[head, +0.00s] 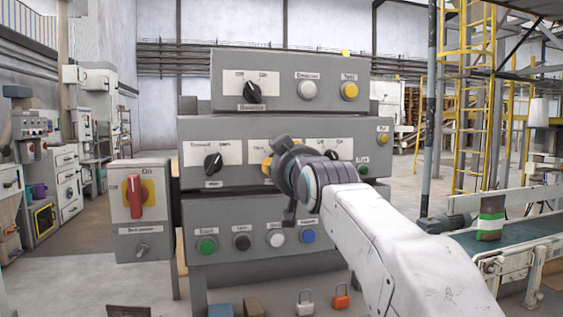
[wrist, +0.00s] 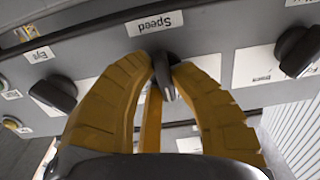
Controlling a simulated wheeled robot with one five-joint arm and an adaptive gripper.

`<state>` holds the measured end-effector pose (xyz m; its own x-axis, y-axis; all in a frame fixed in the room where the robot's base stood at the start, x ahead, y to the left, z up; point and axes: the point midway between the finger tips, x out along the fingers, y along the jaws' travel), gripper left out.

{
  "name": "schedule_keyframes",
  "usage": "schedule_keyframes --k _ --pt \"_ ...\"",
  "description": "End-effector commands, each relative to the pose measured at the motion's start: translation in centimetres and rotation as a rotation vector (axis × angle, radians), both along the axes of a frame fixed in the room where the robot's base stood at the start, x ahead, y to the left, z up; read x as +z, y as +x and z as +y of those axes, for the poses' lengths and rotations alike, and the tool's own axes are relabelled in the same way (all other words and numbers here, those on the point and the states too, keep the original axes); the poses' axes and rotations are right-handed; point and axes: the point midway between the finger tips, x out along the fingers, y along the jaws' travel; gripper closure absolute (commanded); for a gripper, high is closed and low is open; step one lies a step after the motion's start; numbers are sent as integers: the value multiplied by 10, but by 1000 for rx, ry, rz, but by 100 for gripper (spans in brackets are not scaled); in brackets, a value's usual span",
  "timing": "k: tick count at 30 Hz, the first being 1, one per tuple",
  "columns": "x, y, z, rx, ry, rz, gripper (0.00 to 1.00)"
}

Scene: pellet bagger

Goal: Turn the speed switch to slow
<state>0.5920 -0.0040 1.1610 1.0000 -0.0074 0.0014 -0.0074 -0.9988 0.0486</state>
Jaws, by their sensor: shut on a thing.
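The speed switch (wrist: 164,82) is a dark rotary knob on a grey panel, below the "Speed" label (wrist: 155,23) in the wrist view, which is upside down. The yellow fingers of my gripper (wrist: 163,70) are on both sides of the knob, shut on it. The fingers hide most of its white plate, so I cannot read which setting the knob points to. In the head view my gripper (head: 270,166) is at the middle row of the control cabinet (head: 225,126) and hides the knob.
Another dark knob (wrist: 297,50) is right of my gripper in the wrist view, and one (wrist: 52,93) is left. In the head view a black selector (head: 213,163) sits left of my gripper. A red-handled switch box (head: 150,230) stands at the left and a conveyor (head: 520,239) at the right.

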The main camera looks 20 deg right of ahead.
Motion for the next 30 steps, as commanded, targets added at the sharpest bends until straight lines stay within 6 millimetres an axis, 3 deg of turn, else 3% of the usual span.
schedule_keyframes --k 30 --pt "2 1 2 4 -754 6 100"
